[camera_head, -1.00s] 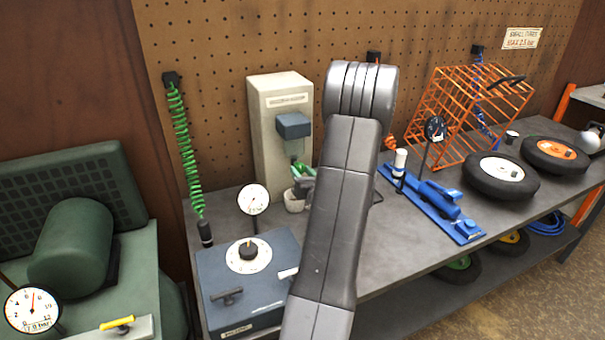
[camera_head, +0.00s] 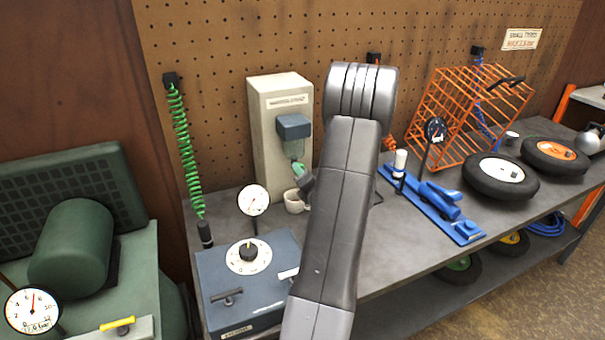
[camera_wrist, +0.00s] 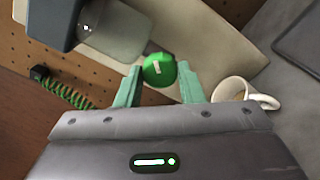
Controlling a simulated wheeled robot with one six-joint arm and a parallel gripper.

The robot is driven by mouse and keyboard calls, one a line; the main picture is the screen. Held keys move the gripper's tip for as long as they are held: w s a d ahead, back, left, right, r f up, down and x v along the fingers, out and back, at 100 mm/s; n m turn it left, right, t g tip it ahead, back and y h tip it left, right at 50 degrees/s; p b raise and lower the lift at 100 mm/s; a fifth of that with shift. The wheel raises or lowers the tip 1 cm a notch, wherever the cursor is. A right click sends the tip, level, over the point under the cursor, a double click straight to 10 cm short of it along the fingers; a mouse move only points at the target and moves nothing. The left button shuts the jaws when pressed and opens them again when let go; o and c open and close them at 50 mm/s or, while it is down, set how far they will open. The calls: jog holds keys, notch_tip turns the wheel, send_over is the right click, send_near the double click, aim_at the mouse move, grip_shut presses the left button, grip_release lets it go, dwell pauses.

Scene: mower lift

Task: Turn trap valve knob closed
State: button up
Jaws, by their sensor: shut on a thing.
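The trap valve knob (camera_wrist: 158,70) is green with a pale mark on its face. It sits at the bottom end of a clear bowl (camera_wrist: 118,38) under a blue-grey head (camera_head: 294,126) on a beige unit (camera_head: 262,135). My gripper (camera_wrist: 160,80) has its two teal fingers on either side of the knob, shut on it. In the head view my gripper (camera_head: 302,172) is just below the bowl, and the knob is hidden there or too small to tell apart from the fingers.
A white mug (camera_head: 295,202) stands on the grey bench close below my gripper, and shows at right in the wrist view (camera_wrist: 232,88). A dial gauge (camera_head: 253,200) and a blue-grey box with a black knob (camera_head: 248,252) are at front left. A green coiled hose (camera_head: 181,150) hangs left.

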jog(key=shift+m+p, duration=1.65)
jog(key=shift+m, duration=3.15)
jog(key=o, duration=1)
jog(key=b+v, duration=0.3)
jog(key=v, duration=1.1)
jog(key=shift+w+a, duration=0.1)
jog(key=shift+w, duration=0.05)
